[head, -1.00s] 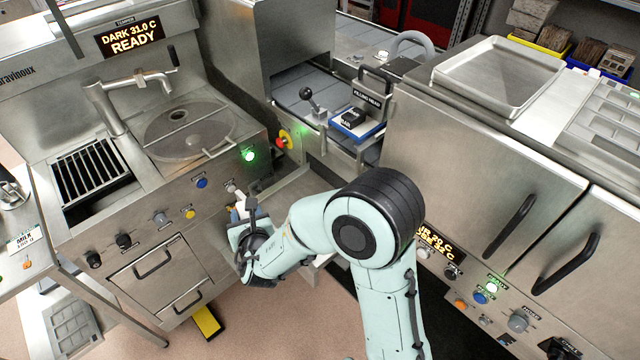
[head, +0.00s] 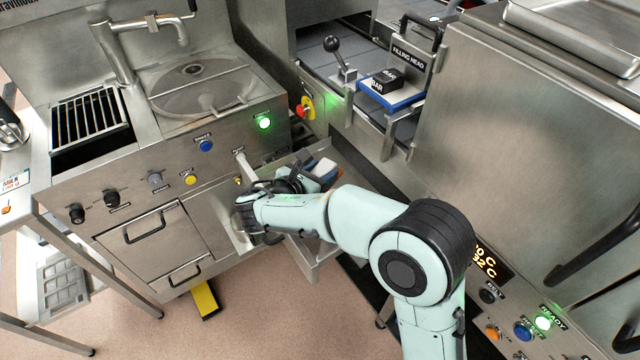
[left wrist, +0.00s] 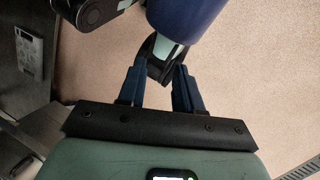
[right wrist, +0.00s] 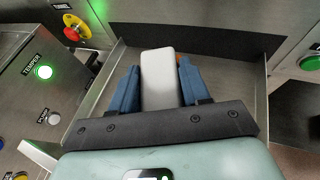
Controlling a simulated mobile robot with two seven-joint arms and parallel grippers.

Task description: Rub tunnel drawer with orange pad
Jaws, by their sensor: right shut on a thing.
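My right gripper (head: 318,172) is shut on a pale grey block, the body of the pad (right wrist: 158,80). A small sliver of orange (right wrist: 179,59) shows beside the right finger; the block's underside is hidden. The tunnel drawer (head: 345,190) is an open metal drawer below the filling head, and the right gripper is over it. In the right wrist view the drawer's side wall (right wrist: 262,95) shows at the right, with the block inside the drawer's outline. I cannot tell whether the block touches the floor. My left gripper (left wrist: 158,90) is open and empty, away from the drawer.
The temper unit with its round bowl (head: 200,85) stands left of the drawer. A red stop button (head: 306,107) is on the wall above it. The filling head station (head: 392,100) is behind, and a large steel cabinet (head: 530,160) stands right.

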